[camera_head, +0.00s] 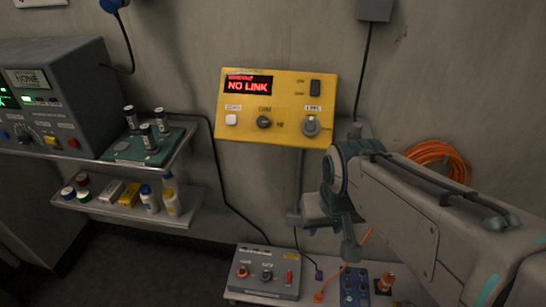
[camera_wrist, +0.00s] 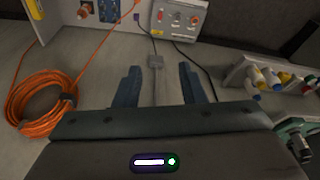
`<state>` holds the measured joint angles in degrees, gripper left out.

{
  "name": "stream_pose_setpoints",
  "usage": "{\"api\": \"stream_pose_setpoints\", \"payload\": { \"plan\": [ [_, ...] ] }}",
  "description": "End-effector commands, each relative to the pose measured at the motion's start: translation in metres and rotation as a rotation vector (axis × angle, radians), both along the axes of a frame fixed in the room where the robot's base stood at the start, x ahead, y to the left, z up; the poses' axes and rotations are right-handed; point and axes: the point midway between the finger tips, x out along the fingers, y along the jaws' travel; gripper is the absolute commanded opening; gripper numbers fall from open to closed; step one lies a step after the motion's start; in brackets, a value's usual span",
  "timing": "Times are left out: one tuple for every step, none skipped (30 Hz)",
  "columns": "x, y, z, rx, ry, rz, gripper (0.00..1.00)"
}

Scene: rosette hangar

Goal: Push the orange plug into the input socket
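The orange plug (camera_head: 318,297) appears at the end of an orange cable on the low white shelf, right of a grey box. It is small and partly cut off by the picture's lower edge. The grey box (camera_head: 265,272) has an orange-ringed socket (camera_head: 242,272), a dark socket (camera_head: 267,275) and a red switch; its labels are too small to read, so I cannot tell which is the input. The box also shows in the wrist view (camera_wrist: 180,18). My gripper (camera_wrist: 160,82) is open and empty, above and apart from the shelf.
A yellow panel (camera_head: 275,104) reading NO LINK hangs on the wall. A coil of orange cable (camera_head: 438,160) hangs at right. A blue block (camera_head: 354,286) and an orange fitting (camera_head: 386,283) sit right of the plug. Shelves with bottles (camera_head: 150,200) stand left.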

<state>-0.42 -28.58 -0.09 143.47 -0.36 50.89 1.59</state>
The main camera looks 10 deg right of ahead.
Motion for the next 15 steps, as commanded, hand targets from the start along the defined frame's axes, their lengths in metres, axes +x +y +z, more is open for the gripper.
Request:
{"api": "stream_pose_setpoints", "payload": {
  "plan": [
    [0.000, 0.000, 0.000, 0.000, 0.000, 0.000, 0.48],
    [0.001, 0.000, -0.001, 0.000, 0.000, -0.001, 0.48],
    [0.003, 0.000, -0.003, 0.001, 0.002, -0.004, 0.48],
    [0.005, -0.001, -0.005, 0.002, 0.003, -0.008, 0.48],
    [0.008, -0.001, -0.008, 0.003, 0.005, -0.012, 0.48],
    [0.013, -0.002, -0.013, 0.006, 0.009, -0.020, 0.48],
    [0.018, -0.003, -0.018, 0.008, 0.014, -0.028, 0.48],
    [0.024, -0.003, -0.024, 0.011, 0.018, -0.037, 0.48],
    [0.034, -0.005, -0.033, 0.015, 0.024, -0.050, 0.48],
    [0.042, -0.006, -0.041, 0.019, 0.030, -0.061, 0.48],
    [0.050, -0.007, -0.049, 0.023, 0.034, -0.075, 0.48],
    [0.062, -0.010, -0.062, 0.029, 0.042, -0.094, 0.48],
    [0.071, -0.011, -0.071, 0.033, 0.047, -0.108, 0.48],
    [0.080, -0.013, -0.081, 0.036, 0.052, -0.122, 0.48],
    [0.091, -0.016, -0.094, 0.041, 0.057, -0.140, 0.48]
  ]
}}
